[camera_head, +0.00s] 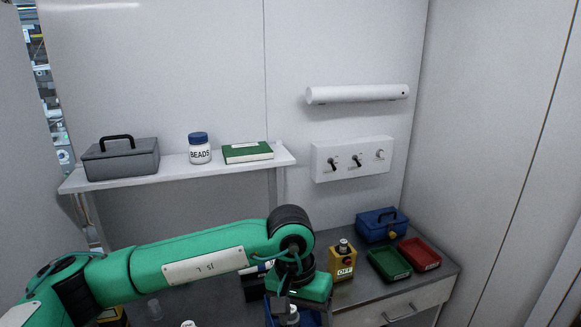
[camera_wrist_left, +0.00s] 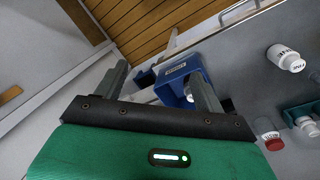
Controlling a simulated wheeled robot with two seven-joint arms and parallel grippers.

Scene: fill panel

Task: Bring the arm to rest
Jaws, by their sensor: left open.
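My left arm (camera_head: 190,267), green with black joints, comes in from the left in the head view and reaches over the table, bent downward at the wrist. My left gripper (camera_wrist_left: 162,88) is open in the left wrist view, its two grey fingers apart with nothing held between them. A blue bin (camera_wrist_left: 184,72) with a label shows beyond and between the fingers; a part of it shows at the bottom of the head view (camera_head: 315,319). In the head view the wrist hides most of the fingers. My right gripper is not in view.
A shelf (camera_head: 185,170) is behind the arm. White bottles (camera_wrist_left: 286,58) stand right of the bin.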

